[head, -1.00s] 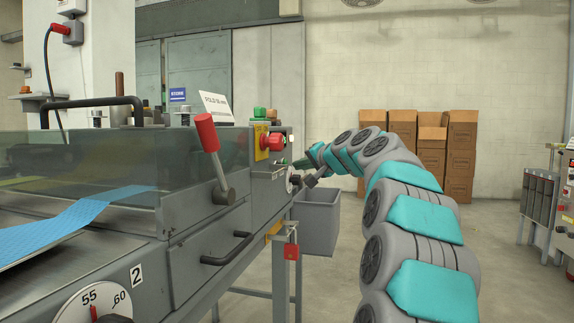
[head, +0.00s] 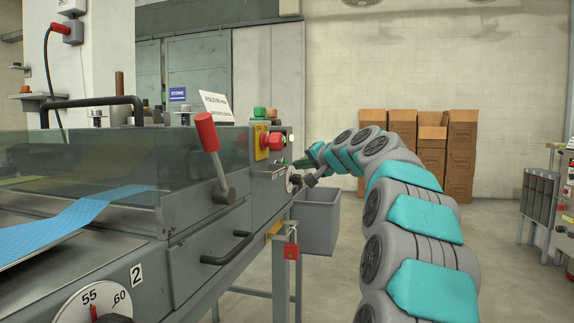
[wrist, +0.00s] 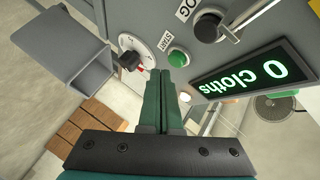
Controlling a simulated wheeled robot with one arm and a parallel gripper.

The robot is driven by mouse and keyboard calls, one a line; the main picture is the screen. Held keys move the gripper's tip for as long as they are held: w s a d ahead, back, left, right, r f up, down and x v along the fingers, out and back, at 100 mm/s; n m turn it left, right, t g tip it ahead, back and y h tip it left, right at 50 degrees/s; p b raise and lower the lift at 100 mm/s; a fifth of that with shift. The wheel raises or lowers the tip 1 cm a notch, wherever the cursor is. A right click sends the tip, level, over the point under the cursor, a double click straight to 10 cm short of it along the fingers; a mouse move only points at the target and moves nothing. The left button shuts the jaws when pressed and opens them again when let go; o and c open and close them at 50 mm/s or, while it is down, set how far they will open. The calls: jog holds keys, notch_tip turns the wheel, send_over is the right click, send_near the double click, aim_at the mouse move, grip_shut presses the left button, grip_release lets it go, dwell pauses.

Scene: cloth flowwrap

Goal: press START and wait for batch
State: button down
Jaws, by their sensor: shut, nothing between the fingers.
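The green START button (wrist: 179,58) is on the machine's grey panel in the wrist view, with a "START" label beside it. My gripper (wrist: 165,72) is shut and empty, its green fingertips right at the edge of the button; I cannot tell whether they touch it. The lit counter display (wrist: 245,78) beside it reads "0 Cloths". In the head view my gripper (head: 302,166) is at the right end of the machine (head: 200,225), small and partly hidden by my arm.
A black JOG button (wrist: 207,27) and a white dial (wrist: 137,48) flank the START button. A red emergency knob (head: 275,141) sits above on the panel. A grey bin (head: 318,238) stands below. Blue cloth (head: 70,222) lies on the machine. Cardboard boxes (head: 432,155) stand behind.

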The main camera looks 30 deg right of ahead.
dwell(0.8)
jog(key=shift+w+a, duration=0.3)
